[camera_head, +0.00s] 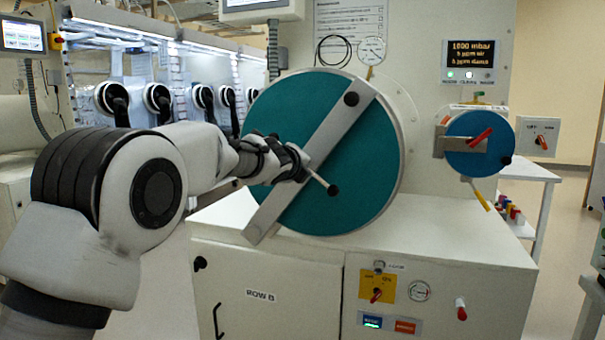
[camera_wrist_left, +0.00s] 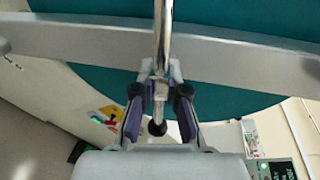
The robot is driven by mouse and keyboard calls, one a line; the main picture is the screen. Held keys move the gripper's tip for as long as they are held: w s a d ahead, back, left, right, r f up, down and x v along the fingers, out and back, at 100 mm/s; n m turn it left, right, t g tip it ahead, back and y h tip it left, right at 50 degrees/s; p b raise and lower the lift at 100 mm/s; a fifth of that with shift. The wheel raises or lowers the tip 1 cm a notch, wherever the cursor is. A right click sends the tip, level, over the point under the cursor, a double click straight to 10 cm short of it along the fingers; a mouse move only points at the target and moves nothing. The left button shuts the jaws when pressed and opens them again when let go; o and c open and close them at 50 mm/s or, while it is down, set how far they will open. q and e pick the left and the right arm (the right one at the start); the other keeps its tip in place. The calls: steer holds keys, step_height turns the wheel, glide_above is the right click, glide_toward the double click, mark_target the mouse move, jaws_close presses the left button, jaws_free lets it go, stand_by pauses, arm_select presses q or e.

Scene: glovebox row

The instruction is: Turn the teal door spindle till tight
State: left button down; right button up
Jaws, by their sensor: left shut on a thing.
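The large round teal door (camera_head: 365,150) faces me in the head view, with a grey crossbar (camera_head: 332,125) running diagonally over it. At its middle is the spindle's thin metal handle rod (camera_head: 320,180), ending in a black ball. My left gripper (camera_head: 298,166) is at the middle of the door, shut on the spindle handle. In the left wrist view the shiny rod (camera_wrist_left: 163,40) runs down between the fingers of my left gripper (camera_wrist_left: 160,92), and a black ball shows below them. The spindle's hub is mostly hidden by the gripper. My right gripper is not in view.
A small blue door (camera_head: 465,155) with a red handle is to the right. A white cabinet top (camera_head: 430,250) lies below the teal door. A row of glove ports (camera_head: 158,97) is at the back left. A gauge (camera_head: 371,50) sits above the door.

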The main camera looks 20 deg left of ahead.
arm_select(q)
steer(key=shift+f+m+y+b, duration=0.3)
steer(key=shift+m+y+b, duration=0.1)
steer(key=shift+m+b, duration=0.8)
steer(key=m+y+b, duration=0.1)
steer(key=m+b, duration=0.1)
steer(key=m, duration=0.1)
steer(key=shift+m+t+b, duration=0.3)
steer(key=shift+m+b, duration=0.05)
steer(key=shift+m, duration=0.05)
steer(key=m+t+y+b, duration=0.1)
steer(key=m+b, duration=0.2)
steer(key=m, duration=0.1)
steer(key=shift+m, duration=0.3)
steer(key=shift+m+t+y+b, duration=0.3)
steer(key=shift+m+b, duration=0.45)
steer(key=shift+m, duration=0.85)
steer(key=c, duration=1.2)
jaws_free()
steer(key=shift+r, duration=0.1)
steer(key=shift+s+r, duration=0.1)
